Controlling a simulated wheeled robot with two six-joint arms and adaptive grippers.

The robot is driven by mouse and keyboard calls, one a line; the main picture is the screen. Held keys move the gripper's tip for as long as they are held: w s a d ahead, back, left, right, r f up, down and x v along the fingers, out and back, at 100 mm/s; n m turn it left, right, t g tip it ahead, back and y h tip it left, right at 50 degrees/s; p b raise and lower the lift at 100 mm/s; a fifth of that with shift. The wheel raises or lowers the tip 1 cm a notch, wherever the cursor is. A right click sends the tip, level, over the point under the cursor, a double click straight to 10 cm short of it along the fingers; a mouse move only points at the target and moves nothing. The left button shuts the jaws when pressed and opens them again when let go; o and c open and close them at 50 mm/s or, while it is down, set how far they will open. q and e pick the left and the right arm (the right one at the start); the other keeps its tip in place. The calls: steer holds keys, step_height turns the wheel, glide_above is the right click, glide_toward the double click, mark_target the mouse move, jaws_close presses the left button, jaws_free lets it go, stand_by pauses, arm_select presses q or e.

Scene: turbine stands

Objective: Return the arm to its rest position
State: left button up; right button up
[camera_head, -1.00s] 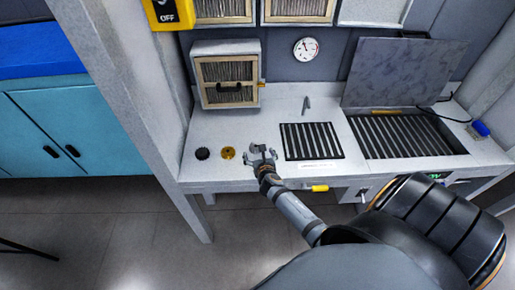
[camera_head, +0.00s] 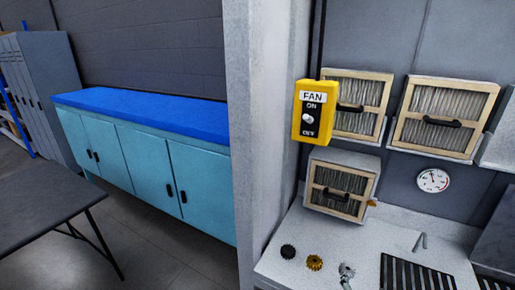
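Only the tip of my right gripper (camera_head: 346,273) shows, at the bottom edge of the head view. It is over the grey worktop, just right of a gold toothed part (camera_head: 314,262), and apart from it. Whether its fingers are open or shut is unclear, and the rest of the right arm is out of frame. A black toothed part (camera_head: 288,251) lies left of the gold one. My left gripper and arm are not in view.
A framed filter box (camera_head: 341,187) stands on the worktop (camera_head: 384,238), near a slotted grille (camera_head: 415,273). A yellow fan switch (camera_head: 313,111) hangs above. A grey post (camera_head: 262,120) separates the worktop from blue cabinets (camera_head: 150,163). A dark table (camera_head: 40,210) stands at left.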

steer(key=s+a+r+m+g+y, duration=0.3)
steer(key=s+a+m, duration=0.3)
steer(key=s+m, duration=0.4)
steer(key=s+a+r+m+g+y, duration=0.25)
steer(key=s+a+m, duration=0.25)
steer(key=s+m, duration=0.5)
step_height(320, 180, down, 27)
steer(key=d+m+g+b, duration=0.2)
steer(key=d+m, duration=0.1)
steer(key=s+f+g+b, duration=0.1)
steer(key=s+f, duration=1.8)
steer(key=shift+d+b, duration=0.4)
steer(key=shift+d, duration=0.05)
steer(key=shift+f+g, duration=0.1)
steer(key=shift+g, duration=0.15)
